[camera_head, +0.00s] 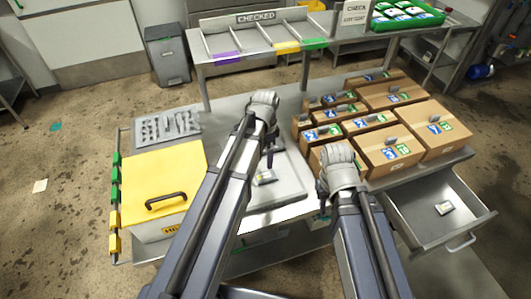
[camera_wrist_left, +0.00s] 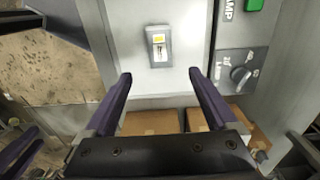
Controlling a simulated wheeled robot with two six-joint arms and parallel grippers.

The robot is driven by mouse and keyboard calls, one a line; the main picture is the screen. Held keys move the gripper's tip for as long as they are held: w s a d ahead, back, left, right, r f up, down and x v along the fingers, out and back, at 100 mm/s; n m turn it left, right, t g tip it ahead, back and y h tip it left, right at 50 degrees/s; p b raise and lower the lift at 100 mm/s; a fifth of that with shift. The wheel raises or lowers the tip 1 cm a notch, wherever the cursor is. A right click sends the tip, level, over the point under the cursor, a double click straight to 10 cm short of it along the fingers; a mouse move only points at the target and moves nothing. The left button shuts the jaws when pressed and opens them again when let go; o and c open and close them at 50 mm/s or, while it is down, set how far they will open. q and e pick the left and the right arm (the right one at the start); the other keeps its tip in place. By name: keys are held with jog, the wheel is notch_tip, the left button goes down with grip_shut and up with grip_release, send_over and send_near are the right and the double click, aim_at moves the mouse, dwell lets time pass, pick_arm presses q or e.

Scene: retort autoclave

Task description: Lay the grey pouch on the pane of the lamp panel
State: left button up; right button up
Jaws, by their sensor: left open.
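The grey pouch (camera_wrist_left: 159,46), with a white and yellow label, lies flat on the pale pane (camera_wrist_left: 130,22) of the lamp panel (camera_wrist_left: 243,62) in the left wrist view. In the head view the pouch (camera_head: 265,177) shows on the panel (camera_head: 291,180), beside my left forearm. My left gripper (camera_wrist_left: 159,75) is open and empty, its fingertips apart from the pouch and on either side of its line. In the head view my left gripper (camera_head: 267,125) is mostly hidden by its own wrist. My right gripper (camera_head: 337,170) is right of the panel; its fingers are hidden.
Brown cartons (camera_head: 390,128) stand right of the panel. A yellow-lidded box (camera_head: 163,180) stands left, near a grey tray (camera_head: 166,126). An open drawer (camera_head: 420,222) at the right holds a small packet (camera_head: 444,208). The CHECKED rack (camera_head: 250,45) is behind.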

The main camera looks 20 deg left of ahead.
pick_arm(q)
jog(key=s+d+n+y, duration=0.1)
jog(key=s+d+n, duration=0.6)
jog(key=s+d, duration=0.4)
jog(key=s, duration=0.4)
jog(key=shift+r, duration=0.25)
jog(key=shift+c, duration=0.2)
dwell(1.1)
